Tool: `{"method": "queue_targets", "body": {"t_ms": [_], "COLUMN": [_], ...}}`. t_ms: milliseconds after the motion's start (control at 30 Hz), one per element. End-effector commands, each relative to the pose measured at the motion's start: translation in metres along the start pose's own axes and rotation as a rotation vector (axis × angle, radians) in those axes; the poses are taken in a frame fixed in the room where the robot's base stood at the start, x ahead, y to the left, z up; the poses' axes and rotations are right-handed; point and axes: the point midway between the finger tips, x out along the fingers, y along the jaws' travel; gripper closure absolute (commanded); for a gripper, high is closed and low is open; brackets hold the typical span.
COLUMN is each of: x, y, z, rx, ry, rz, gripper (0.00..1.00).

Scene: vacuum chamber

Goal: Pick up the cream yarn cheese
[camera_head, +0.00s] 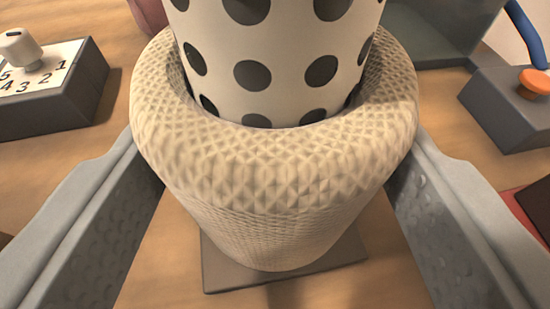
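The cream yarn cheese (270,185) is a thick, textured cream ring with rounded edges, wound around a white tube with dark dots (285,50). It fills the middle of the view, upright, above a dark square plate (225,277). I cannot tell whether its underside touches the plate. My gripper (276,150) has one finger on the left side and one on the right side of the yarn. The fingertips run behind the yarn's bulging sides, so their contact with it is hidden.
A dark box with a numbered dial and white knob (20,48) stands at left. A grey box with an orange button (535,82) and a blue curved piece (527,30) are at right. A red and dark object (530,210) sits at the right edge. Bare wood lies between them.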

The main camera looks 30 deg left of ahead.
Motion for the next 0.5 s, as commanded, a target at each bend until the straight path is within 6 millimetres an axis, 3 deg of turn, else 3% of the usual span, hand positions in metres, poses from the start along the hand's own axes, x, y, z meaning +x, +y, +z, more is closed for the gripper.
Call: {"method": "queue_targets", "body": {"t_ms": [267, 500], "x": [-0.042, -0.095], "y": [0.001, 0.001], "z": [0.013, 0.029], "rx": [0.000, 0.000], "ry": [0.000, 0.000], "rz": [0.004, 0.005], "gripper": [0.68, 0.68]}}
